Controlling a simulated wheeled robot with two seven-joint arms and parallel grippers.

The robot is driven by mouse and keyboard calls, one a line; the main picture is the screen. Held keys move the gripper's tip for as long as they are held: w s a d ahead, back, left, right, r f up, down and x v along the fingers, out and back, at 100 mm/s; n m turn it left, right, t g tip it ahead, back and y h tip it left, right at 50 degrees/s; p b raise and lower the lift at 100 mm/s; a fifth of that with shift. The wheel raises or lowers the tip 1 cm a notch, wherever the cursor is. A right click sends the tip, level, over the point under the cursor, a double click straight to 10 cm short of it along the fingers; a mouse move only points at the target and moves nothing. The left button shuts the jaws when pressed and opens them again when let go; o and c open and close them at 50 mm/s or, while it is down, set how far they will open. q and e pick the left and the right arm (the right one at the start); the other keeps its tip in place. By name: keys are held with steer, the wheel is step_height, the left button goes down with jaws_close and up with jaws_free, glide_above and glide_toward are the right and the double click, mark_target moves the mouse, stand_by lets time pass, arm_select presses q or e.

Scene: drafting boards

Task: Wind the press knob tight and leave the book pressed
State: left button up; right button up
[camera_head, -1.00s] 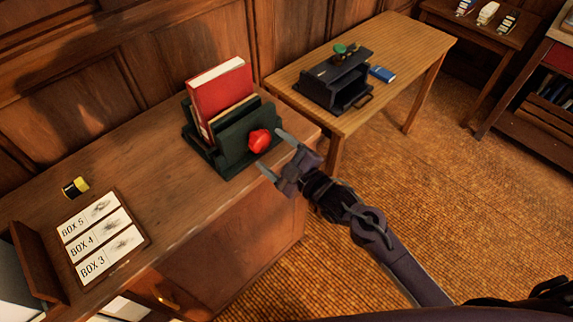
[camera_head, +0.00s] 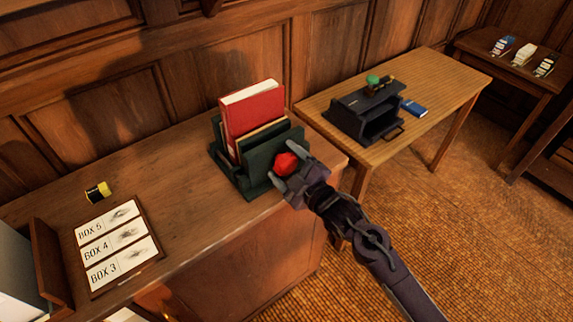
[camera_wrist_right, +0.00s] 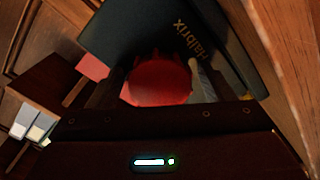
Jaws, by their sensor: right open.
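The dark green press (camera_head: 262,155) stands on the wooden cabinet top near its right end. A red book (camera_head: 252,110) stands upright in it, with a thinner tan-edged book or board (camera_head: 262,131) beside it. The red knob (camera_head: 286,163) is on the press's front plate. It also shows in the right wrist view (camera_wrist_right: 158,82), where the front plate (camera_wrist_right: 130,30) fills the space behind it. My right gripper (camera_head: 283,165) is open, with its fingers on either side of the knob. I cannot tell whether the fingers touch it. My left gripper is not in view.
A board with box labels (camera_head: 118,247) and a yellow-and-black roll (camera_head: 97,192) lie to the left on the cabinet top (camera_head: 180,190). A second table at right holds a black device (camera_head: 368,112) and a blue book (camera_head: 413,107).

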steer(key=n+b, duration=0.1)
steer(key=n, duration=0.3)
steer(key=shift+f, duration=0.2)
steer(key=n+b, duration=0.2)
steer(key=n, duration=0.2)
steer(key=shift+d+n, duration=0.1)
steer(key=shift+n, duration=0.2)
steer(key=n+b, duration=0.2)
steer(key=n, duration=0.3)
steer(key=shift+n, duration=0.3)
steer(key=shift+r+n+b, duration=0.1)
steer(key=shift+n+b, duration=0.5)
steer(key=shift+n, duration=0.5)
steer(key=shift+r, duration=0.1)
steer(key=shift+c, duration=0.3)
